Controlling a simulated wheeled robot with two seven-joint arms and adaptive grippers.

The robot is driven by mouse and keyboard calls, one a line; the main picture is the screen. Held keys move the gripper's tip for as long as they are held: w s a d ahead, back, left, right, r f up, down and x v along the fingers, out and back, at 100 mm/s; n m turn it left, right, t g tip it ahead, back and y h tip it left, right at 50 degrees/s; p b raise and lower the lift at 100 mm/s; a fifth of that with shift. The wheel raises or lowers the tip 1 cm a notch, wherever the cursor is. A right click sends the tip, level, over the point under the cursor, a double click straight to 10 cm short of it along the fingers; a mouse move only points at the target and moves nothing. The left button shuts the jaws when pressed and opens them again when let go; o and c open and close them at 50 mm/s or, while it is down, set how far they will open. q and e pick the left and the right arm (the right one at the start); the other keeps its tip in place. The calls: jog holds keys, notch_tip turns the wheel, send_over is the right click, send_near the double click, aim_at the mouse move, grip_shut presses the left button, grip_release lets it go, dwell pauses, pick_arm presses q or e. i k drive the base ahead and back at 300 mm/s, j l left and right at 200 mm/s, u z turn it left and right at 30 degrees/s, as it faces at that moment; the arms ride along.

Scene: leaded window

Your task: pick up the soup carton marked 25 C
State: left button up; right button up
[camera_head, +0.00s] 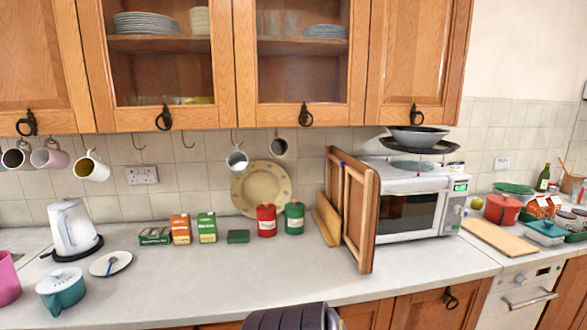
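Small cartons stand on the grey worktop against the tiled wall. An orange carton (181,229) stands upright, and a green carton (207,227) stands just to its right. Farther right, beyond the microwave, orange and white cartons (540,207) stand among other items. The print on all these cartons is too small to read, so I cannot tell which is marked 25 C. Neither of my grippers is in view.
A white kettle (72,228), teal pot (61,289) and plate (110,263) occupy the left worktop. A red canister (266,220) and green canister (294,218) stand right of the cartons. A wooden panel (358,215) stands before the microwave (408,205). The front middle worktop is clear.

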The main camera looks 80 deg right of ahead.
aim_at(537, 207)
jog(key=k+l+z, duration=0.25)
jog(key=z, duration=0.25)
jog(key=k+l+z, duration=0.25)
jog(key=z, duration=0.25)
jog(key=k+l+z, duration=0.15)
jog(key=l+z, duration=1.85)
jog(key=i+l+z, duration=0.25)
jog(key=z, duration=0.25)
jog(key=i+l+z, duration=0.25)
jog(key=l+z, duration=0.25)
